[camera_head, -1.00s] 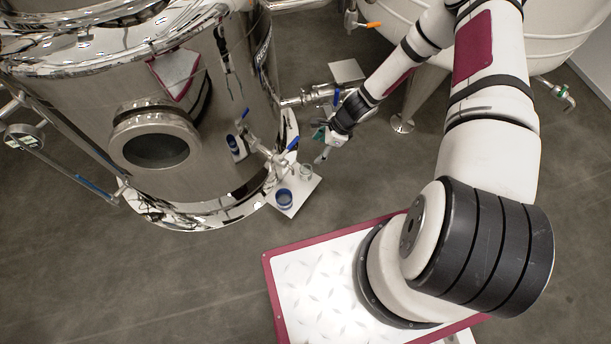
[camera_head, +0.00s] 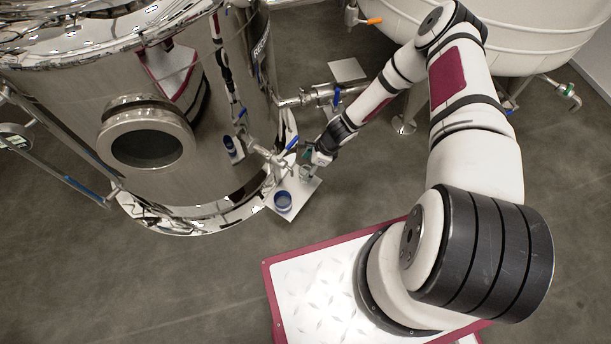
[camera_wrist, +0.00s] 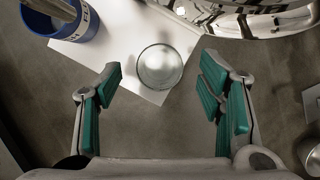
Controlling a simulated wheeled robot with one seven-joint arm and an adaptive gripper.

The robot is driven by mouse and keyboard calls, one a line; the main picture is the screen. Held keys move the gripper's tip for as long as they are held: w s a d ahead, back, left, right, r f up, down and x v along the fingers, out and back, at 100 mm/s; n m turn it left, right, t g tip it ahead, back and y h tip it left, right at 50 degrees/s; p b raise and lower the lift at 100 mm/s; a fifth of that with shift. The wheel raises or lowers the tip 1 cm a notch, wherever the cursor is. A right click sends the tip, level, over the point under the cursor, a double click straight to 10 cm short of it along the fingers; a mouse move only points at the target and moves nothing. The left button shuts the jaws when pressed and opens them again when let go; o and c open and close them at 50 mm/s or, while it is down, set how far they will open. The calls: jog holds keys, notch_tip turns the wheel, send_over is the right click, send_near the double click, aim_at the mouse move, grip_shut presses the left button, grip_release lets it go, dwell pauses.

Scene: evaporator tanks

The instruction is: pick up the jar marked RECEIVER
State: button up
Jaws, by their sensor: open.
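A clear glass jar (camera_wrist: 159,66) stands on a small white plate (camera_wrist: 118,48). In the wrist view I see it from above, and no marking on it can be read. A blue jar (camera_wrist: 78,24) stands at the plate's upper left, with pale lettering only partly visible. The blue jar (camera_head: 283,201) is at the plate's front in the head view, and the glass jar (camera_head: 305,172) is behind it. My gripper (camera_wrist: 161,78) is open and empty. Its green-padded fingers lie on either side of the glass jar in the picture, apart from it.
A large shiny steel tank (camera_head: 215,120) stands left of the plate, with a valve and pipe (camera_head: 262,152) reaching out close by. A pale tank (camera_head: 500,45) is at the upper right. Another small white plate (camera_head: 347,69) lies behind. Open grey floor (camera_head: 190,285) is in front.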

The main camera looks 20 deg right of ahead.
aim_at(305, 171)
jog(key=b+x, duration=0.1)
jog(key=x, duration=0.1)
jog(key=b+x, duration=0.1)
jog(key=x, duration=0.1)
jog(key=shift+s+d+f, duration=0.1)
jog(key=shift+d+f, duration=0.05)
jog(key=shift+d, duration=0.05)
jog(key=c, duration=1.4)
